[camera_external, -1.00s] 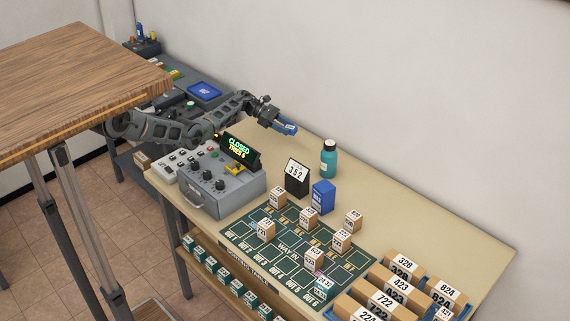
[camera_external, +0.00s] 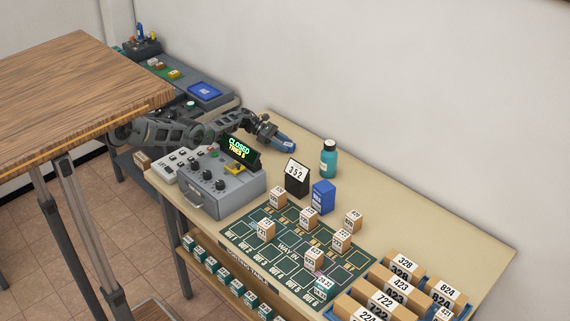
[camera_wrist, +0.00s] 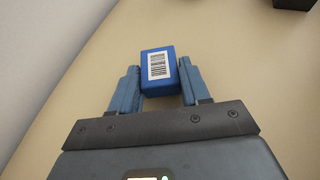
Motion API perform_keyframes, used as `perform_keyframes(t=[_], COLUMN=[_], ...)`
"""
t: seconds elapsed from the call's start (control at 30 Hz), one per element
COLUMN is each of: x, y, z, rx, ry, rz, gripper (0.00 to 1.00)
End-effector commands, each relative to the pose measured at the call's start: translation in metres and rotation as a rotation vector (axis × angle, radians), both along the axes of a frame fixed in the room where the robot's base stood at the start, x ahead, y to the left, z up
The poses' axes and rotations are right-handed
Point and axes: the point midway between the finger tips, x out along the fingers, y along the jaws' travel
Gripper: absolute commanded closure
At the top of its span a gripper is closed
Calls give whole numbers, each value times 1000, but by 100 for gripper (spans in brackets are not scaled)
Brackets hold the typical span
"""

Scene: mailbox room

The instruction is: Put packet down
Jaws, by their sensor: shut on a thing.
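My gripper (camera_wrist: 158,88) is shut on a blue packet (camera_wrist: 157,69) with a white barcode label, held between the two blue fingers in the wrist view. In the external view my gripper (camera_external: 285,146) is low over the cream table (camera_external: 400,205), behind the grey control box and near the wall. The packet is hard to tell from the blue fingers there. I cannot tell whether the packet touches the table top.
A teal bottle (camera_external: 329,160), a black number sign (camera_external: 297,178) and a blue box (camera_external: 323,197) stand to the right. The grey control box (camera_external: 222,187) with a lit display (camera_external: 239,150) is in front. Several small cartons stand on the green board (camera_external: 290,245). Table around the gripper is clear.

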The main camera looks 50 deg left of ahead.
Motion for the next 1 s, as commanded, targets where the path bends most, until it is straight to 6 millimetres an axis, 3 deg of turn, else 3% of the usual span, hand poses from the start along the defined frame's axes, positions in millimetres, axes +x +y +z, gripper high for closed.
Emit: perform_keyframes(t=[0.57,0.6,0.83,1.0], x=[-1,-2,-4,-5], y=[-1,-1,-2,-3], z=[-17,-18,-21,-22], rx=[6,6,6,6], ry=[5,6,13,14], rz=[0,0,-2,-7], gripper=[84,50,28,28])
